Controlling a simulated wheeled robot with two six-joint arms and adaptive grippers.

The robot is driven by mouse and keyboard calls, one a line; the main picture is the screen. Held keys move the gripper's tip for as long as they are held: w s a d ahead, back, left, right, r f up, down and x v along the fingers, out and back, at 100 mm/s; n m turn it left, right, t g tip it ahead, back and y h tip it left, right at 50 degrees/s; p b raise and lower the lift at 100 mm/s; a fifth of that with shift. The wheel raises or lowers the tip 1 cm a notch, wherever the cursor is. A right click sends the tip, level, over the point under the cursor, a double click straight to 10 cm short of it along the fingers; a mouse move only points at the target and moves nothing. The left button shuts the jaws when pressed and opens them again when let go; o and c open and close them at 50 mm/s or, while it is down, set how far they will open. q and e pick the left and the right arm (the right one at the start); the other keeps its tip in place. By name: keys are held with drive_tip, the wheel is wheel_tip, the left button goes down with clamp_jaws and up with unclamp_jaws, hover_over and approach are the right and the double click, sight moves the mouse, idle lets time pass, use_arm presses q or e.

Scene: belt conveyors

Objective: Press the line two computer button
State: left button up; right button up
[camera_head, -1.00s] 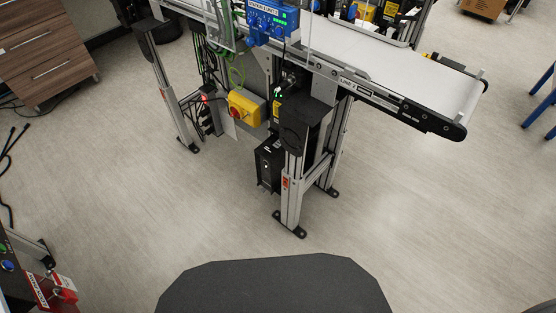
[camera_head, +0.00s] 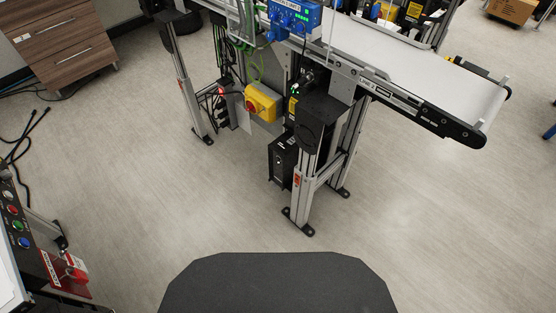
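The line 2 conveyor (camera_head: 415,65) stands ahead, with a "LINE 2" label on its side rail. A black computer box (camera_head: 283,160) is mounted low on its frame, beside the front leg. A tiny light spot shows on the box's front face, too small to tell whether it is the button. Neither of my grippers is in the picture.
A yellow box with a red knob (camera_head: 261,103) and a blue control box (camera_head: 294,17) are on the conveyor frame. A panel with several coloured buttons (camera_head: 14,222) stands at the lower left. A wooden drawer cabinet (camera_head: 60,48) is at the upper left. The floor before the conveyor is clear.

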clamp_jaws()
idle(1.4)
